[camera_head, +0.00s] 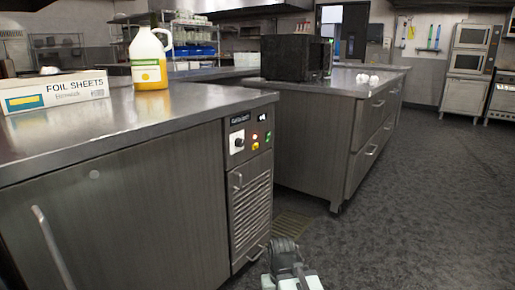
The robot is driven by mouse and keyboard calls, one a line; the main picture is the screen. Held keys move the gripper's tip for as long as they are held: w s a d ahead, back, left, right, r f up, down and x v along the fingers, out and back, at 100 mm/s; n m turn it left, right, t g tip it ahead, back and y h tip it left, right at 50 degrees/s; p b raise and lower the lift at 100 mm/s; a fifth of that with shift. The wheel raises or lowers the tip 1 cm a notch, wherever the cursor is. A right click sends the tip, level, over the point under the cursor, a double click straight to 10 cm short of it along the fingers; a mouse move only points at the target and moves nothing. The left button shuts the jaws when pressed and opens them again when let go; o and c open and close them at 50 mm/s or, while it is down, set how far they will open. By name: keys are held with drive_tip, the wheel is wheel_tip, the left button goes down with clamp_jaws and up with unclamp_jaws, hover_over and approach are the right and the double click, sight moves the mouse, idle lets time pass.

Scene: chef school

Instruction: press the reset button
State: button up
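A control panel (249,127) is set in the end of the near steel counter. It has a white plate with a dark knob (237,140), a small red button or light (254,136), a yellow one (255,146) and a green one (268,136). No label that reads reset can be made out, so I cannot tell which is the reset button. My gripper (285,252) shows at the bottom edge, dark grey above white parts. It is below and to the right of the panel, apart from it. Its fingers are too unclear to tell open from shut.
A louvred door (250,205) with handles is below the panel. A foil sheets box (55,92) and a jug (149,62) stand on the near counter (130,118). A second counter (310,140) bears a black appliance (293,57). Open floor (430,200) lies to the right.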

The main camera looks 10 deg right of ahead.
clamp_jaws()
idle(1.5)
